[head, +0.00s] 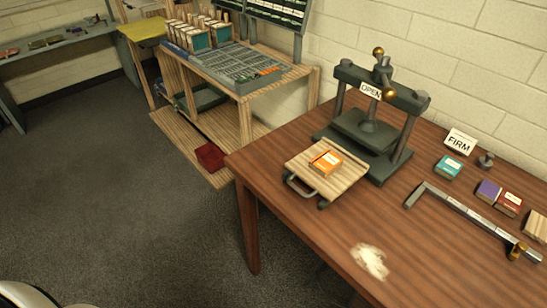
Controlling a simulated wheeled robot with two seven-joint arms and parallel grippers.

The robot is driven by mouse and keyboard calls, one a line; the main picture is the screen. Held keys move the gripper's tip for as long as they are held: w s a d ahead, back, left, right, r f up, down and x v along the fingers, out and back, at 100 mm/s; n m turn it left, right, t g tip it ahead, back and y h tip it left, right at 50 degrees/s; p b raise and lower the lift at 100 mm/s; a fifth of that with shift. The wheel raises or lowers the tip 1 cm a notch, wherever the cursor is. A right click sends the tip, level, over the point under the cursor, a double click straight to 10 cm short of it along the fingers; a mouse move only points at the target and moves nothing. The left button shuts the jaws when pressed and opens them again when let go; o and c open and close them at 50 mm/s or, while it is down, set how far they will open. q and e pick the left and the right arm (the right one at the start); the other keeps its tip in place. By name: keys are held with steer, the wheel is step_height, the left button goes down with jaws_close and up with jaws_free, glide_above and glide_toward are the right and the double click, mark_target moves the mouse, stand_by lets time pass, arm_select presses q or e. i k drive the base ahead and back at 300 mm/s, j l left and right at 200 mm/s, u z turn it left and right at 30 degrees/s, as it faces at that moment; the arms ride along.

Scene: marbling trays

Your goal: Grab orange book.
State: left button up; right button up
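The orange book (326,163) is a small orange block with a pale label. It lies on a light wooden board (348,180) with a dark metal handle, in front of the press on the brown table. Neither of my grippers shows in the head view, so nothing is seen touching the book.
A dark press (371,130) with an "OPEN" sign stands behind the board. To the right are a teal book (448,167), a purple book (488,191), a red book (509,204), a "FIRM" sign (460,141) and a long metal bar (465,213). The table's (310,235) front left is mostly clear.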

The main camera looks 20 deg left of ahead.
mark_target(326, 163)
steer(key=u, duration=0.2)
steer(key=i+j, duration=0.1)
steer(key=j, duration=0.25)
steer(key=i+j, duration=0.15)
steer(key=j, duration=0.2)
steer(key=i+j+z, duration=0.1)
steer(key=j, duration=0.25)
steer(key=i+j, duration=0.1)
steer(key=j, duration=0.25)
steer(key=i+j, duration=0.1)
steer(key=j, duration=0.25)
